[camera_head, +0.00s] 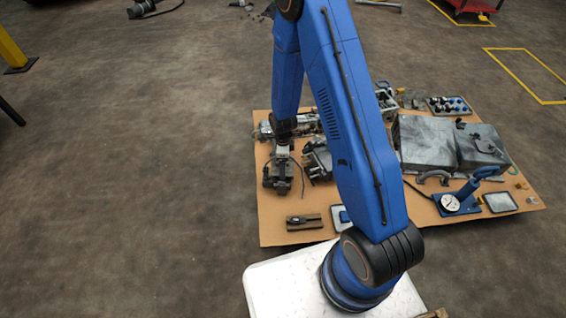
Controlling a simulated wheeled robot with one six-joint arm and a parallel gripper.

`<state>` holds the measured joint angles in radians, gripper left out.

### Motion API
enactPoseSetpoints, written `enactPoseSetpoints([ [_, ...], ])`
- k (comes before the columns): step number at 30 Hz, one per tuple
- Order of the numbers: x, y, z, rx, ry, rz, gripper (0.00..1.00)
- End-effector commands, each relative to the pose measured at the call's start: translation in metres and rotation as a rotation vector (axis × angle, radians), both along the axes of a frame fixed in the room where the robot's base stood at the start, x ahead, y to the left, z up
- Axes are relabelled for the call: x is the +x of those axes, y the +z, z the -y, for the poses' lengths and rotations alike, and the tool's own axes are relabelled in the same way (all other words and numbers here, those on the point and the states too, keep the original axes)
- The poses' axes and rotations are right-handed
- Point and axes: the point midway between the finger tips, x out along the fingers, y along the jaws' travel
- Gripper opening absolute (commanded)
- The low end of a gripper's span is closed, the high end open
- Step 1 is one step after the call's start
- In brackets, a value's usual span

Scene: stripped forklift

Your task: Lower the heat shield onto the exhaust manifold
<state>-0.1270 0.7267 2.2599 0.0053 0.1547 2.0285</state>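My blue arm reaches over the brown board. My gripper (282,165) points down at the board's left part, over or against a dark metal part (278,180). The picture is too small to show whether its fingers are open or shut, or whether they touch this part. I cannot tell for sure which piece is the heat shield or the exhaust manifold. Dark engine-like metal parts (318,160) lie just right of the gripper, partly hidden by my arm. A large grey sheet-like piece (427,142) lies right of my arm.
The brown board (275,228) lies on the concrete floor. It also holds a blue tool with a round dial (452,203), a tray of several small parts (450,106), a shallow tray (500,202) and a small dark block (304,222).

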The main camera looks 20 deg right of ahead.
Motion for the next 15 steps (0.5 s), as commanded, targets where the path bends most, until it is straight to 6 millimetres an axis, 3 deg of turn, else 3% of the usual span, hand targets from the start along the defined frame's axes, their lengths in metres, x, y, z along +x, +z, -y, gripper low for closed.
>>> enactPoseSetpoints([
  [15,0.0,-0.017,0.0,0.0,0.0,-0.001,0.59],
])
